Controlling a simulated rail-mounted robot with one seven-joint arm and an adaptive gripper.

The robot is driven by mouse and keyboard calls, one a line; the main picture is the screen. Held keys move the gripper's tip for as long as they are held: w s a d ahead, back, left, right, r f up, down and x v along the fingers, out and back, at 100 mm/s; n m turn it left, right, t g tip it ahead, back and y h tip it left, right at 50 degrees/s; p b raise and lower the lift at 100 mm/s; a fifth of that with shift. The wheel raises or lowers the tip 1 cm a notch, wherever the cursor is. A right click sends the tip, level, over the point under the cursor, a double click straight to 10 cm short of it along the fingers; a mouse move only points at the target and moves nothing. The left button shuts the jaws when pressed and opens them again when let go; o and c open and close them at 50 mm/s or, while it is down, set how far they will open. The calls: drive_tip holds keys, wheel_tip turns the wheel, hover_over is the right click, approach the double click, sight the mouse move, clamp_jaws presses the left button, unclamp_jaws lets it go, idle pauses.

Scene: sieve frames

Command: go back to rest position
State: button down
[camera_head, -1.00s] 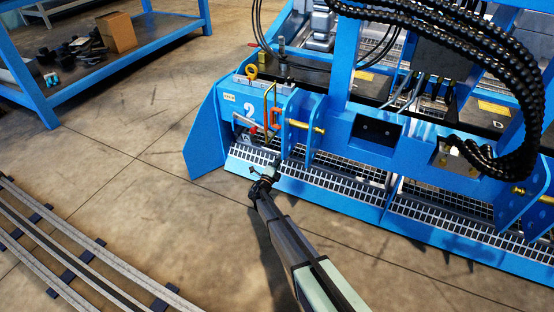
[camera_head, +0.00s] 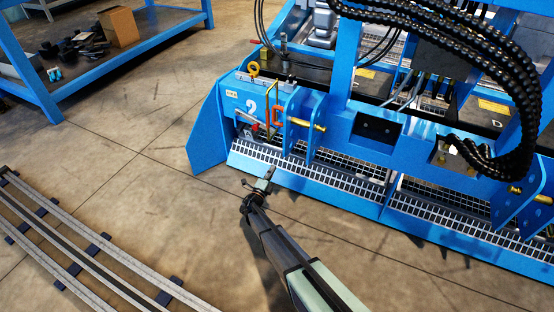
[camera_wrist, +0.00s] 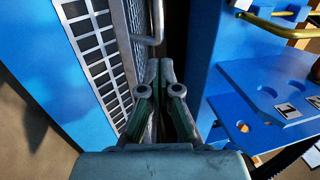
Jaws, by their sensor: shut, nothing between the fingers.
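My gripper (camera_head: 266,178) is at the end of my arm, in front of the lower left part of the blue sieve frame (camera_head: 207,135), apart from it in the head view. In the wrist view my gripper (camera_wrist: 164,70) has its two fingers together with nothing between them. Beyond the fingertips the wrist view shows a metal grating (camera_wrist: 98,45), a bent metal rod (camera_wrist: 158,25) and a blue plate with holes (camera_wrist: 262,95). In the head view the frame carries a plate marked 2 (camera_head: 250,106), an orange part (camera_head: 277,116) and a yellow rod (camera_head: 268,100).
Black cable chains (camera_head: 520,120) arch over the frame at the right. Rails (camera_head: 85,255) lie on the floor at the lower left. A blue workbench (camera_head: 40,95) with a cardboard box (camera_head: 118,26) stands at the upper left. The floor between the rails and the frame is clear.

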drive_tip(key=s+d+r+n+g+y, duration=0.1)
drive_tip(key=s+d+r+n+g, duration=0.6)
drive_tip(key=s+d, duration=0.8)
drive_tip(key=s+d+r+n+g+y, duration=0.1)
drive_tip(key=s+d+r+n+g, duration=0.65)
drive_tip(key=s, duration=1.15)
drive_tip(key=s+d+r+n+g+y, duration=0.1)
drive_tip(key=s+d+r+n+g, duration=0.3)
drive_tip(key=s+d+r+g, duration=0.9)
drive_tip(key=s+a+f+n+y+p, duration=0.1)
drive_tip(key=s+a+p, duration=0.3)
drive_tip(key=p, duration=0.6)
drive_tip(key=s+a+f+n+t+y+p, duration=0.1)
drive_tip(key=s+a+p, duration=0.3)
drive_tip(key=s+p, duration=0.5)
drive_tip(key=s+a+f+n+t+y+p, duration=0.1)
drive_tip(key=s+a+f+n+y+p, duration=0.1)
drive_tip(key=s+p, duration=0.5)
drive_tip(key=a+f+y+p, duration=0.1)
drive_tip(key=a+p, duration=0.1)
drive_tip(key=p, duration=0.3)
drive_tip(key=shift+s+a, duration=0.15)
drive_tip(key=shift+a, duration=0.2)
